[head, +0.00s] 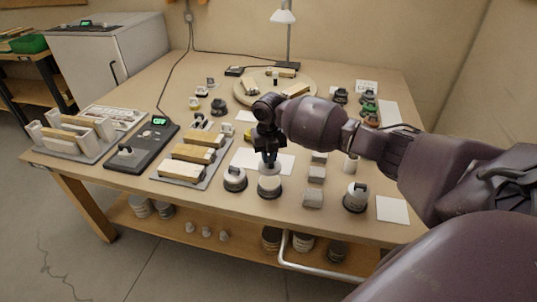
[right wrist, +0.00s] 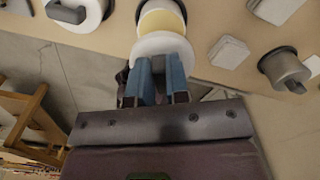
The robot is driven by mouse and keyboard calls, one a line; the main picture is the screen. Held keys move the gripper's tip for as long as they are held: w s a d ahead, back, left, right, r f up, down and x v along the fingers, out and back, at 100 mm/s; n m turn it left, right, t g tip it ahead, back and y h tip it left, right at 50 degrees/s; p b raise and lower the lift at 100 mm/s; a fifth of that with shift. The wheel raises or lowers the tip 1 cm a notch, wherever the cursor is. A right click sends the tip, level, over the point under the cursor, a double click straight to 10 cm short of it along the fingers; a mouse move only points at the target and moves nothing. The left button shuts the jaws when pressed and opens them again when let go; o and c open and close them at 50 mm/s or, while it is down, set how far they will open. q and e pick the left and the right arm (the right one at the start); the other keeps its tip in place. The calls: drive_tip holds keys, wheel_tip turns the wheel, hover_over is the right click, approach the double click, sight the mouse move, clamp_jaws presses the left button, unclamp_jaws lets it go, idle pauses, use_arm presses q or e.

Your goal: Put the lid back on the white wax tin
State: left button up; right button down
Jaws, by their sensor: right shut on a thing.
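My right gripper (head: 268,156) is shut on a round pale lid (head: 268,168) and holds it above the front of the bench. The open white wax tin (head: 269,188), dark at its base and pale on top, stands just below the lid. In the right wrist view, my blue fingers (right wrist: 161,78) pinch the lid (right wrist: 158,46), and the cream wax of the tin (right wrist: 163,21) shows just beyond it. The lid looks apart from the tin; the exact gap is hard to tell. My left gripper is not in view.
A lidded tin (head: 235,180) stands close to the left of the open tin. Another lidded tin (head: 356,198) is to the right, past several grey blocks (head: 313,198). A tray of wooden-topped blocks (head: 183,172) lies further left. The bench's front edge is close.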

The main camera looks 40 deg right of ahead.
sight(269, 178)
drive_tip(key=shift+f+b, duration=0.95)
drive_tip(key=shift+f, duration=1.05)
drive_tip(key=shift+f+b, duration=0.35)
drive_tip(key=shift+f, duration=0.7)
drive_tip(key=shift+f, duration=0.15)
idle(0.7)
drive_tip(key=c, duration=1)
unclamp_jaws()
drive_tip(key=shift+c, duration=0.2)
drive_tip(key=shift+o, duration=0.5)
